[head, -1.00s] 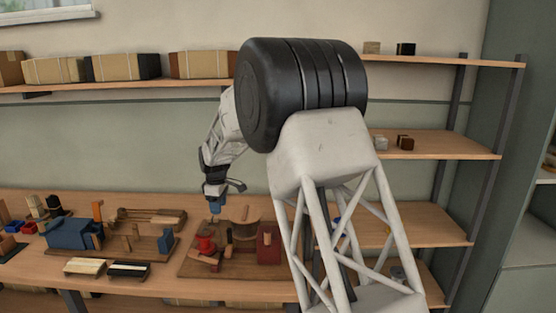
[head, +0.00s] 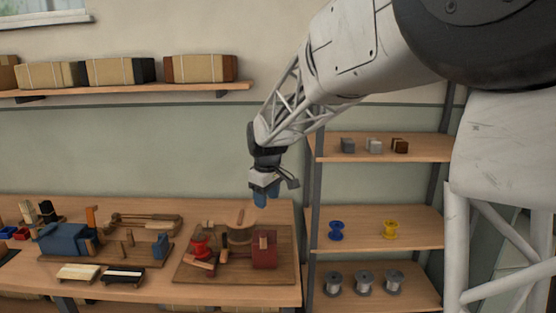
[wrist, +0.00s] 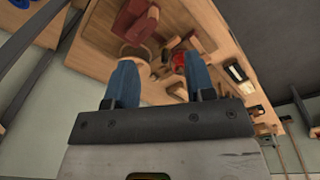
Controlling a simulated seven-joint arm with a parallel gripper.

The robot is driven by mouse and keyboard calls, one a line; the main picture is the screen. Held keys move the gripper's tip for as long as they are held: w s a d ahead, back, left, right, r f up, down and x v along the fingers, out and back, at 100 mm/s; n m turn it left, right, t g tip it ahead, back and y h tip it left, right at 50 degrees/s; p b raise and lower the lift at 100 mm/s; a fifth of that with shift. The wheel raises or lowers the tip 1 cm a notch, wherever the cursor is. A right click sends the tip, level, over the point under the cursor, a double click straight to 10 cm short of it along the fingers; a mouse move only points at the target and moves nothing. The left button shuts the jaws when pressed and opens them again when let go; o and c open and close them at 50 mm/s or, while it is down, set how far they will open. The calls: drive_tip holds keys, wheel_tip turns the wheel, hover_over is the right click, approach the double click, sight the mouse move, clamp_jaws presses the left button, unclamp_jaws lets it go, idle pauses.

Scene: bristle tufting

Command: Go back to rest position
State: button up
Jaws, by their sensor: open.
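My gripper (head: 260,199) hangs above the back right of the workbench in the head view, pointing down. Its two blue fingers are apart and hold nothing, as the wrist view (wrist: 160,82) also shows. Below it is a wooden board (head: 285,236) bearing a dark red block (head: 264,252), a round wooden piece (head: 237,235) and a red spool (head: 200,247). The gripper is clear of all of them.
The workbench (head: 150,283) also holds a blue device (head: 62,238) and two brushes (head: 125,275). A wall shelf (head: 120,91) carries wrapped bundles.

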drive_tip(key=s+d+r+m, duration=0.3)
drive_tip(key=s+d, duration=0.5)
drive_tip(key=s, duration=0.2)
drive_tip(key=s+d+f+m, duration=0.1)
drive_tip(key=s+d, duration=0.3)
drive_tip(key=s, duration=0.6)
drive_tip(key=s+d+f+m+t, duration=0.1)
drive_tip(key=s+d+m, duration=0.3)
drive_tip(key=s, duration=0.7)
drive_tip(key=s+d+f+m, duration=0.2)
drive_tip(key=s+d, duration=0.3)
drive_tip(key=s, duration=0.5)
drive_tip(key=shift+s+d+f+m+t, duration=0.15)
drive_tip(key=shift+d+f+m+t, duration=0.2)
drive_tip(key=shift+m, duration=0.25)
